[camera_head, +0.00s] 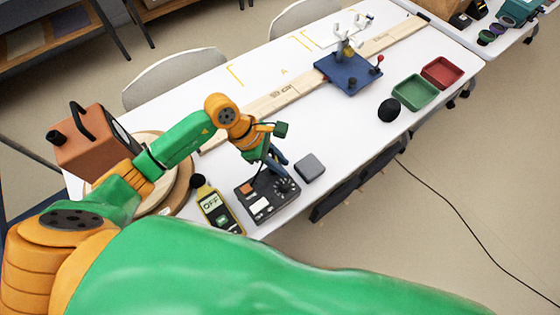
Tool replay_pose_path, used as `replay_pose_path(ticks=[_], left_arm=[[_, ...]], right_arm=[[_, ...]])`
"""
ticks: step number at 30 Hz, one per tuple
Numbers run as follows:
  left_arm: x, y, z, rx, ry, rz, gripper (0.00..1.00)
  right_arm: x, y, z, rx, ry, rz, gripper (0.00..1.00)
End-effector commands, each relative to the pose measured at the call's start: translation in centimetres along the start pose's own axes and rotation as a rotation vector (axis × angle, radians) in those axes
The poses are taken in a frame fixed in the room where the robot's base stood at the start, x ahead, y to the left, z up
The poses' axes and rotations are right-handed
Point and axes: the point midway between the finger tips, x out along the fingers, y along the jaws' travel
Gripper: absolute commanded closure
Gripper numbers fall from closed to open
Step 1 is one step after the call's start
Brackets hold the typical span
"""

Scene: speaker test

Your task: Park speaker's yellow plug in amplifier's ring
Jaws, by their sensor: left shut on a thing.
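My left gripper (274,158) reaches in from the left and points down just above a dark box with a round dial (267,197) near the table's front edge. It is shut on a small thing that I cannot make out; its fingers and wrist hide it. I cannot pick out a yellow plug or a ring at this size. An orange-brown box with a black handle (88,143) stands at the left, partly behind my arm. I cannot tell for sure which box is the speaker or the amplifier. My right gripper is not in view.
A yellow meter reading OFF (211,207) and a small grey block (310,167) flank the dial box.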

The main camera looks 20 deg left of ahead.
Motion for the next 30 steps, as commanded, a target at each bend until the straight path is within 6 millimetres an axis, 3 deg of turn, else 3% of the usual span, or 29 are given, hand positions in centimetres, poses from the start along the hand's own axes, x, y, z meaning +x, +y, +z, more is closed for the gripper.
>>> replay_pose_path(ticks=[22, 23, 26, 27, 30], left_arm=[[0.63, 0.01, -0.35, 0.0, 0.0, 0.0, 1.0], [0.63, 0.01, -0.36, 0.0, 0.0, 0.0, 0.75], [0.64, 0.0, -0.36, 0.0, 0.0, 0.0, 0.48], [0.64, 0.0, -0.36, 0.0, 0.0, 0.0, 0.42], [0.65, -0.02, -0.37, 0.0, 0.0, -0.001, 0.42]], right_arm=[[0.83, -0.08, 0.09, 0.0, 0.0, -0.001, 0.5], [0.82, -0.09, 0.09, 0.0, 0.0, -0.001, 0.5], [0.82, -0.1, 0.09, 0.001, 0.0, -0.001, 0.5], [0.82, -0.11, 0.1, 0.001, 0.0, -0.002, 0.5], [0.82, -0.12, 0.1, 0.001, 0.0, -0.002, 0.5]])
